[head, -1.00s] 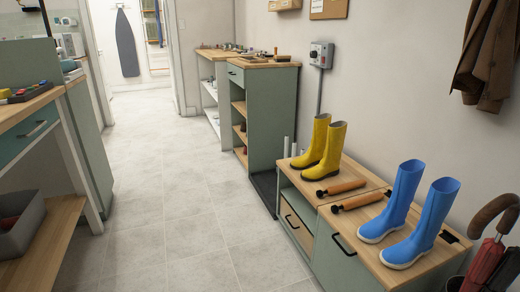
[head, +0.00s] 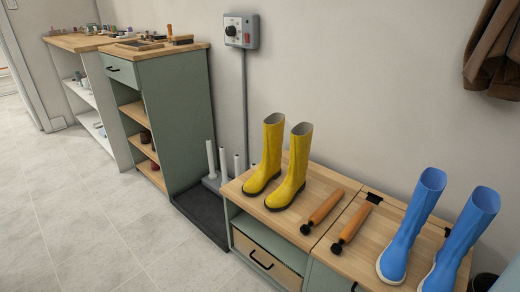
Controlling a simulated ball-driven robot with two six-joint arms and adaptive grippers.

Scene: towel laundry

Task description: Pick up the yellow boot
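Two yellow boots stand upright side by side on the left part of a low wooden-topped bench (head: 330,268) in the head view. The left yellow boot (head: 268,160) is partly overlapped by the right yellow boot (head: 292,172). Both have dark soles and open tops. Neither of my grippers shows in the view.
Two wooden-handled tools (head: 326,206) (head: 355,223) lie on the bench right of the yellow boots. Blue boots (head: 410,228) stand farther right. White upright pegs (head: 223,160) on a dark floor tray (head: 203,213) stand left of the bench, beside a green shelf cabinet (head: 180,120). The tiled floor at left is clear.

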